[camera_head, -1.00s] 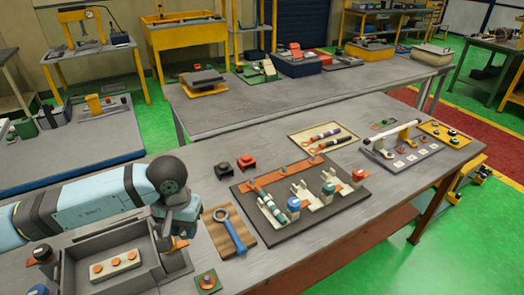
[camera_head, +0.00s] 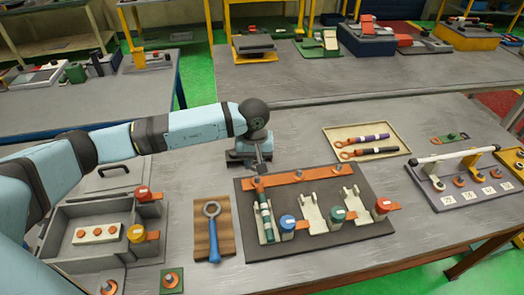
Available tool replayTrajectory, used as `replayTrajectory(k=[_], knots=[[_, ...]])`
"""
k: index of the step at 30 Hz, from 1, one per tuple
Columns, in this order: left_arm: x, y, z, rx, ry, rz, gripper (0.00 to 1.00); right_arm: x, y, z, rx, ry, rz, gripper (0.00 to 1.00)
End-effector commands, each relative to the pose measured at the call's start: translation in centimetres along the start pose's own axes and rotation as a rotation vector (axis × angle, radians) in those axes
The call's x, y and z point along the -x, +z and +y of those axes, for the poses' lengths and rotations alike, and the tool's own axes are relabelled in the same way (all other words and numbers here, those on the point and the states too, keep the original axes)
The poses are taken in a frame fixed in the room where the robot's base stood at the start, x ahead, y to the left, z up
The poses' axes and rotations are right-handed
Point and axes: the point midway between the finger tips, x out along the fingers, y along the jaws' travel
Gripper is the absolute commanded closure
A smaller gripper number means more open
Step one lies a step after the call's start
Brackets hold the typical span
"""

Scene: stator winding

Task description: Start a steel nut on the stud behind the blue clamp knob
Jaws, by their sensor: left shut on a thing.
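A dark board (camera_head: 330,240) carries an orange bar (camera_head: 285,179) with several steel studs along its back. The blue clamp knob (camera_head: 287,223) stands near the front left, right of a green-and-white cylinder (camera_head: 265,218) lying in a cradle. My left gripper (camera_head: 257,172) points down at the bar's left end, behind the cylinder and blue knob. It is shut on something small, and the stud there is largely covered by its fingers. Whether that thing is a nut, and whether it touches the stud, I cannot tell. My right gripper is not in view.
Green (camera_head: 338,215) and red (camera_head: 383,205) knobs stand right of the blue one. A blue-handled ring wrench (camera_head: 213,232) lies on a wooden block. A grey bin (camera_head: 75,213) stands at left. A tray (camera_head: 366,130) with two tools lies behind the board.

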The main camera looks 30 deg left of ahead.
Motion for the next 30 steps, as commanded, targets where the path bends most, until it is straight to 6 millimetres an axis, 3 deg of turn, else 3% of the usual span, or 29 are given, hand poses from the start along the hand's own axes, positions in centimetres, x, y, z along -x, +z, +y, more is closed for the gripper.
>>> replayTrajectory(k=[3,6,14,30], knots=[[-1.2,-2.3,-0.1,0.135,-0.004,-0.002,0.88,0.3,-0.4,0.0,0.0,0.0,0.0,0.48],[-1.8,-3.0,-0.2,0.179,-0.004,-0.001,0.88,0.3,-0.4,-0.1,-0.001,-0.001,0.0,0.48],[-3.2,-3.0,-0.2,0.181,-0.004,-0.002,0.88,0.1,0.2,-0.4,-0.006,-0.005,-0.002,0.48],[-8.1,-3.0,-0.2,0.179,-0.004,0.001,0.88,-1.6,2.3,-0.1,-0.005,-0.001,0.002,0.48]])
